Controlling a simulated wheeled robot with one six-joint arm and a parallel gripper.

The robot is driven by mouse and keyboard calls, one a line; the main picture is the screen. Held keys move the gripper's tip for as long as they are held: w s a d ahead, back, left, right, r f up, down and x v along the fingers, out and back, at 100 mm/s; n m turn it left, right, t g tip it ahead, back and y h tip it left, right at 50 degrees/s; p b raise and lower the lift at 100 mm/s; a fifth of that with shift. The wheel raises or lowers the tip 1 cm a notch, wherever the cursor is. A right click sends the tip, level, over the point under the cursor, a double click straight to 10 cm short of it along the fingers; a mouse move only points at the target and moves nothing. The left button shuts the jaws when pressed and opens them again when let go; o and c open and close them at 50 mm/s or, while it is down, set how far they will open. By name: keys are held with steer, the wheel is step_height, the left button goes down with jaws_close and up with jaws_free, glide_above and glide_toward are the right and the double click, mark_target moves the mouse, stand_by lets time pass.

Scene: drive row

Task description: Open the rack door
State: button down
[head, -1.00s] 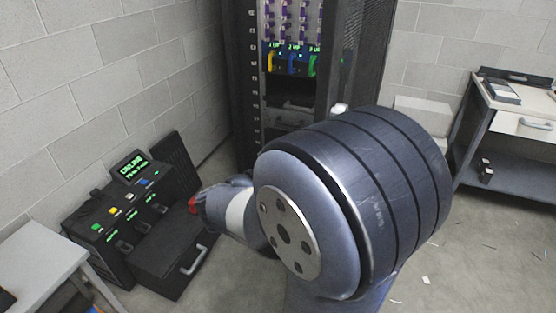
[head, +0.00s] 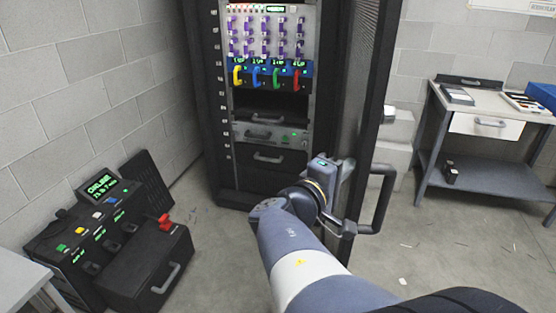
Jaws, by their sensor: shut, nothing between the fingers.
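The rack (head: 203,110) stands at the back, and its front bays are in view. Its dark mesh door (head: 366,90) stands swung out toward me on the right, so the bays are uncovered. The door's dark bar handle (head: 384,198) is on the door's right-hand, outer face. My gripper (head: 345,172) is at the lower near edge of the door, on its left, inner side, close to the handle. It is shut with nothing in it. The fingertips are small and partly hidden, so I cannot tell whether they touch the door.
Drives with coloured handles (head: 275,76) sit in the rack. A dark console (head: 100,220) and a box with a handle (head: 150,275) stand on the floor at left. A workbench (head: 490,105) stands at right, with pale boxes (head: 392,135) behind the door.

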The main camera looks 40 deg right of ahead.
mark_target(363, 173)
steer(key=shift+s+d+b, duration=0.5)
steer(key=shift+s+d, duration=0.85)
steer(key=shift+s, duration=0.25)
